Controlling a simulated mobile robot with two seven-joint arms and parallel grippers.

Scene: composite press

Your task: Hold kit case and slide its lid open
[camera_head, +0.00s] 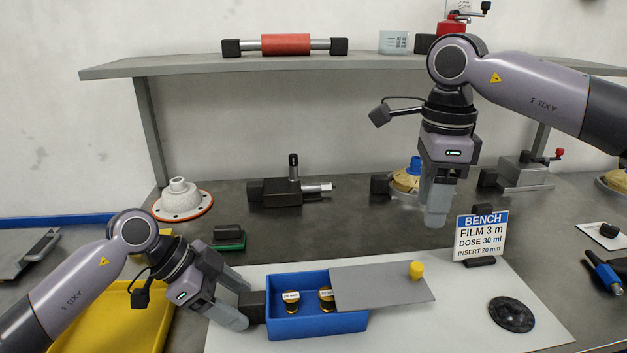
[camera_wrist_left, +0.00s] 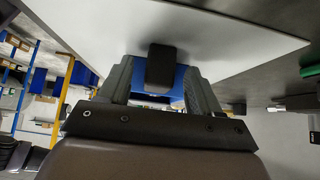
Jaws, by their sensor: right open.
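A yellow knob (camera_head: 416,271) stands on the lid. My left gripper (camera_head: 244,302) is at the case's left end, its fingers on either side of a black grip block (camera_wrist_left: 160,66). The left wrist view shows gaps between block and fingers. My right gripper (camera_head: 437,210) is open and empty, pointing down above and behind the knob.
A yellow tray (camera_head: 150,318) lies beneath my left arm. A bench sign (camera_head: 481,238) stands behind the mat's right part, and a round black disc (camera_head: 511,314) lies on the mat. A shelf (camera_head: 230,65) crosses the back. The mat between lid and disc is clear.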

